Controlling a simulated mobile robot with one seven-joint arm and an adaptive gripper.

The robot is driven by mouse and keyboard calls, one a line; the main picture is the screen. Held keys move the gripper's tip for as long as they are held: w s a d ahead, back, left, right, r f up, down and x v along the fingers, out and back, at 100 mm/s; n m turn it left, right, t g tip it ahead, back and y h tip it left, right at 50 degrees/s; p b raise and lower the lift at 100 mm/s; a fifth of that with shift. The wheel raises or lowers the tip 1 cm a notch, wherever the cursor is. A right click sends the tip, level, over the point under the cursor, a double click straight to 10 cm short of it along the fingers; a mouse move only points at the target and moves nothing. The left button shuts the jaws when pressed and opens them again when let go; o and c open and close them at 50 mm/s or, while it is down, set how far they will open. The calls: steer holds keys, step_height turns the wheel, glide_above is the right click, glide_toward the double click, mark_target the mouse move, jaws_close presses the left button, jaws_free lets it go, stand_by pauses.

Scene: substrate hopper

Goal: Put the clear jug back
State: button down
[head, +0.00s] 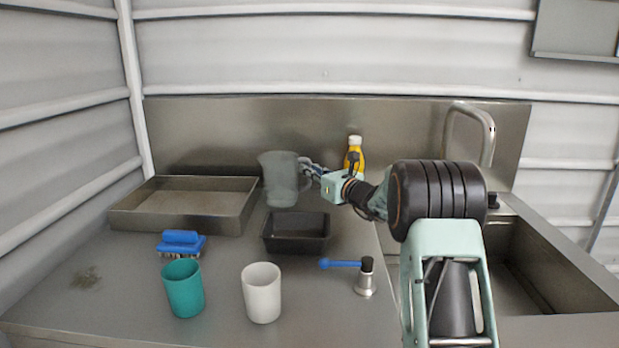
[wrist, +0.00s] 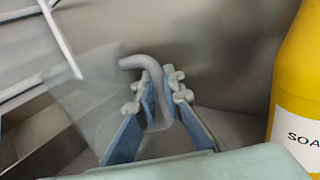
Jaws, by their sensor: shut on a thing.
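The clear jug (head: 281,180) is a greyish see-through vessel near the back of the counter, right of the metal tray and behind the black bin. It looks upright in the head view. My gripper (head: 308,168) reaches it from the right and is shut on its handle. In the wrist view the blue fingers of my gripper (wrist: 157,105) close around the grey curved handle (wrist: 145,64). The faint clear body of the jug (wrist: 85,100) spreads to the left there. I cannot tell whether its base touches the counter.
A shallow metal tray (head: 185,225) stands left of the jug. A black bin (head: 296,245) is in front. A yellow soap bottle (head: 361,160) stands behind my arm. A blue brush (head: 181,240), teal cup (head: 183,288), white cup (head: 261,293) and blue-handled tool (head: 340,264) are nearer. The sink (head: 530,285) is right.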

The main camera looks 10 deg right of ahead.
steer(key=shift+f, duration=0.9)
steer(key=shift+f+b, duration=0.15)
steer(key=shift+b, duration=0.2)
steer(key=c, duration=2)
jaws_free()
steer(key=shift+c, duration=0.2)
steer(key=shift+s+d+r+p, duration=0.1)
steer(key=shift+s+r+p, duration=0.05)
steer(key=shift+r+p, duration=0.15)
steer(key=v, duration=1.1)
steer(key=shift+s+d+f+p, duration=0.1)
steer(key=shift+s+d+p, duration=0.05)
steer(key=shift+s+p, duration=0.2)
